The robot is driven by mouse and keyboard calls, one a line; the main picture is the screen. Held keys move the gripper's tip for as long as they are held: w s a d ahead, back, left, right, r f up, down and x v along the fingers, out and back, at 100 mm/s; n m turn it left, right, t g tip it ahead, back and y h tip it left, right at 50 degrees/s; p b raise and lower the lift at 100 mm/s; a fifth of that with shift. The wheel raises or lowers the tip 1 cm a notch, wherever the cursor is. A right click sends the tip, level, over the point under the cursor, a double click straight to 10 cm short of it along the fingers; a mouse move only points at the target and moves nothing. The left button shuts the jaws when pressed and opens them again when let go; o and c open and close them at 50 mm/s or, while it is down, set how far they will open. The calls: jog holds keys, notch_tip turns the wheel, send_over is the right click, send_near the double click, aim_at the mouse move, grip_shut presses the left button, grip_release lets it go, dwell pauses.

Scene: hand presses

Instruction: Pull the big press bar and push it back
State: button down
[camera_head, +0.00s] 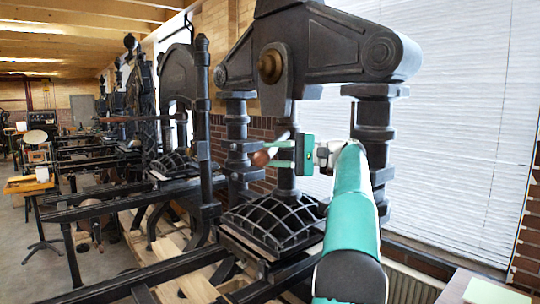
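The big black press (335,50) stands in the foreground, right of centre. Its press bar (261,158) shows a rounded brown grip end, seen nearly end-on, left of the press's central column. My gripper (272,154) reaches in from the right, with its two green fingers pointing left, one above the other. A gap shows between the fingers, and their tips are beside the brown grip. Whether they touch it cannot be told. The rest of the bar is mostly hidden behind the fingers.
The ribbed black press plate (272,222) lies below my gripper. A second press (180,85) and more presses stand in a row to the left. A window with white blinds (460,120) is at the right.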

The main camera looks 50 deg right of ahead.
jog(key=shift+s+d, duration=0.25)
jog(key=c, duration=1.2)
grip_release()
jog(key=shift+d, duration=0.1)
jog(key=shift+o, duration=1)
jog(key=shift+s+d, duration=0.1)
jog(key=shift+s, duration=0.1)
jog(key=shift+w+a, duration=0.3)
jog(key=shift+w, duration=0.1)
jog(key=v, duration=0.7)
jog(key=shift+s, duration=0.15)
jog(key=shift+o, duration=0.3)
jog(key=shift+d, duration=0.1)
